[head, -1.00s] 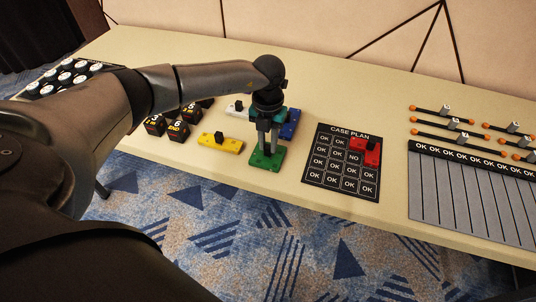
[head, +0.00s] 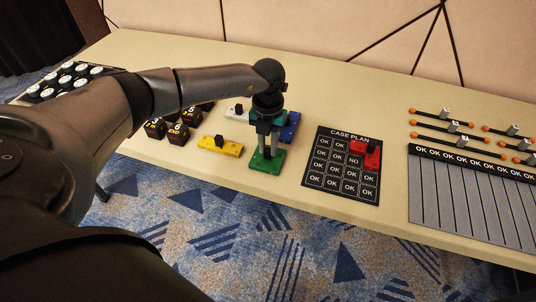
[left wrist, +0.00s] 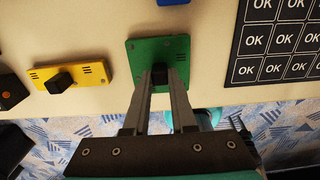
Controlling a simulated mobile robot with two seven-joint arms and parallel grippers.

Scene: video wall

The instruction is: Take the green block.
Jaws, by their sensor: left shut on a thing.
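The green block (head: 266,162) is a flat green plate with a dark knob, near the table's front edge. In the left wrist view the green block (left wrist: 150,50) shows its knob between the fingers. My left gripper (head: 268,152) points down and is shut on the green block's knob; the fingers also show in the left wrist view (left wrist: 160,75). I cannot tell whether the block is clear of the table. My right gripper is not in view.
A yellow block (head: 220,146) lies to the left, a blue block (head: 290,126) and a white block (head: 238,108) behind. Dark cubes (head: 178,134) stand farther left. The case plan board (head: 312,181) with a red block (head: 364,154) lies to the right.

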